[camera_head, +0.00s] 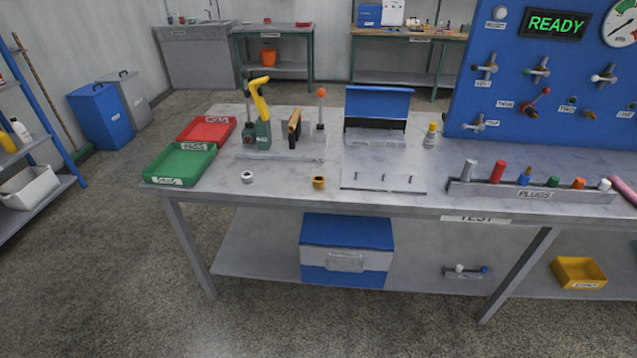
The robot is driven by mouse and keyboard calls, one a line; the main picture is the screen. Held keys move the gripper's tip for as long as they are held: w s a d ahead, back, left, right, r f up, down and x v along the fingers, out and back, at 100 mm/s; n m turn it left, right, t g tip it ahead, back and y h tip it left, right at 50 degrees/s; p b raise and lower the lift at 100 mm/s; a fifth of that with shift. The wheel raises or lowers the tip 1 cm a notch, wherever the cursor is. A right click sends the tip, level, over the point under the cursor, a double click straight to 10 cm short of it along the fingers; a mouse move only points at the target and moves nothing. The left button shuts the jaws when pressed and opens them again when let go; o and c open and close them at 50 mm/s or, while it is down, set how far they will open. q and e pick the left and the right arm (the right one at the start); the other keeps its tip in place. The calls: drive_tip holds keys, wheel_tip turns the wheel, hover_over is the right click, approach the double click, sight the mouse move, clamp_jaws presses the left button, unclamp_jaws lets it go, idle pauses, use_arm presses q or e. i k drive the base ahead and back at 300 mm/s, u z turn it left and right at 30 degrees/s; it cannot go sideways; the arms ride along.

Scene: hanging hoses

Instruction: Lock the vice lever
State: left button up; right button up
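A vice-like fixture stands on a grey base plate (275,154) at the left part of the workbench. It has a dark green body (263,134) with a curved yellow arm (260,97) rising from it. Beside it is an upright yellow-and-black piece (294,125). To the right of that stands a thin upright lever (320,111) with an orange ball knob (321,92). I cannot tell which of these is the vice lever or whether it is locked. Neither of my grippers is in view.
A green tray (147,176) and a red tray (232,121) lie left of the fixture. A blue-lidded box (346,106) and a small yellow-capped bottle (430,136) stand right. A plug rack (532,196) sits farther right, before the blue panel (540,75). Two small rings lie in front.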

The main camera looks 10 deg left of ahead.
sight(320, 93)
drive_tip(key=u, duration=1.55)
drive_tip(key=i, duration=2.2)
drive_tip(key=z, duration=3.15)
